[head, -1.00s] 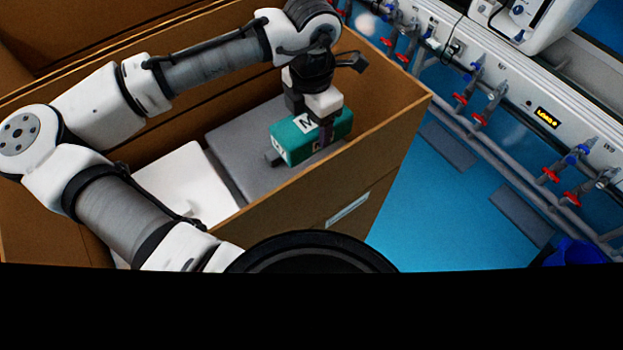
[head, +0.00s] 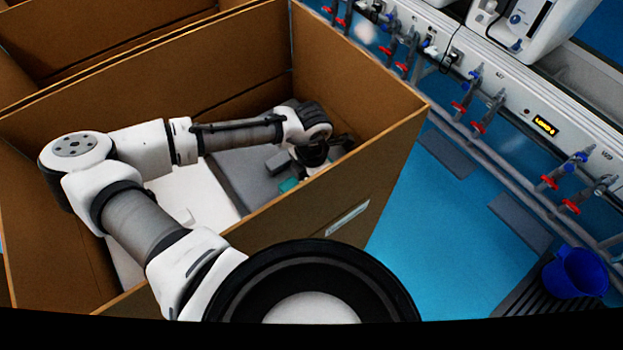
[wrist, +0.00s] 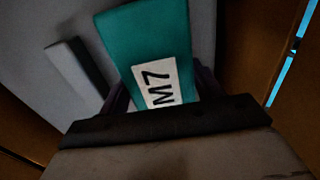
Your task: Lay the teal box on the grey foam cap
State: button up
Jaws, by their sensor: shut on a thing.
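The teal box (wrist: 145,40) carries a white label reading M7 and is held by my gripper (wrist: 160,100) in the wrist view. In the head view only a small teal part of the box (head: 289,185) shows below my wrist. The grey foam cap (head: 238,176) lies inside the cardboard carton; it also shows in the wrist view (wrist: 45,25) under and beside the box. My gripper is shut on the box, low inside the carton. Whether the box touches the foam is hidden.
The cardboard carton's walls (head: 385,180) rise around my arm, with the near wall hiding part of the gripper. A white item (head: 190,190) lies left of the foam. A raised grey block (wrist: 75,75) stands beside the box. Pipes with valves and a blue bucket (head: 575,272) are outside.

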jog(key=shift+f, duration=0.25)
jog(key=shift+f, duration=0.1)
jog(key=shift+f, duration=0.15)
jog(key=o, duration=1.3)
notch_tip(320, 180, up, 12)
jog(key=shift+r, duration=0.25)
